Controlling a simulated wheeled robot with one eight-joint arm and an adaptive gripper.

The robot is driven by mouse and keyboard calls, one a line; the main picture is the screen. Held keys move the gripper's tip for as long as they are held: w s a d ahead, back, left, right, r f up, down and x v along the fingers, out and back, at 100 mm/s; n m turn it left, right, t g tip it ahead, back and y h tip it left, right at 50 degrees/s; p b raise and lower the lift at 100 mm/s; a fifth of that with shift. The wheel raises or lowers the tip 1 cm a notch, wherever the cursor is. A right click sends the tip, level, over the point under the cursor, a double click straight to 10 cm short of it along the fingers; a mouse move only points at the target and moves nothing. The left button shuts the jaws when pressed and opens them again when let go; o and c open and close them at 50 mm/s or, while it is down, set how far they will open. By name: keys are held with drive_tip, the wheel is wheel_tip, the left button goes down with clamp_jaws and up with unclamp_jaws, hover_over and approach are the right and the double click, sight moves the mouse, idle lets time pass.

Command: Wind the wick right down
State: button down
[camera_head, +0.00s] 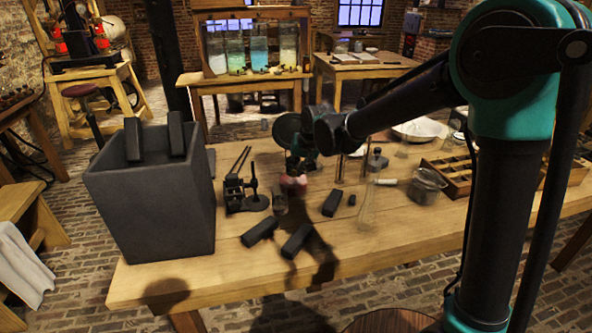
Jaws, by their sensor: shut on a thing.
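My gripper (294,170) points down over the middle of the wooden table, at the end of the dark and teal arm that reaches in from the right. It is shut on a small reddish-pink thing (293,183), perhaps the lamp with the wick. The fingers and the wrist hide its upper part, and it is too small to make out a wick or a winding knob. A small clear glass (280,203) stands just in front of it, to the left.
A large dark open box (155,205) stands on the table (385,235) at left. Dark blocks (297,241) lie in front of my gripper. A black stand (255,197) is left of it. A clear flask (368,212) and a compartment tray (455,180) are to the right.

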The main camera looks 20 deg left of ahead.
drive_tip(key=t+h, duration=0.1)
drive_tip(key=h, duration=0.2)
drive_tip(key=a+n+t+h, duration=0.1)
drive_tip(key=h, duration=0.1)
drive_tip(key=a+t+h, duration=0.1)
drive_tip(key=h, duration=0.2)
drive_tip(key=shift+s+f+n+h, duration=0.15)
drive_tip(key=shift+s+n+h, duration=0.15)
drive_tip(key=shift+n, duration=0.1)
idle(0.5)
drive_tip(key=c, duration=1.4)
unclamp_jaws()
drive_tip(key=v, duration=1.2)
drive_tip(key=shift+s+f, duration=0.15)
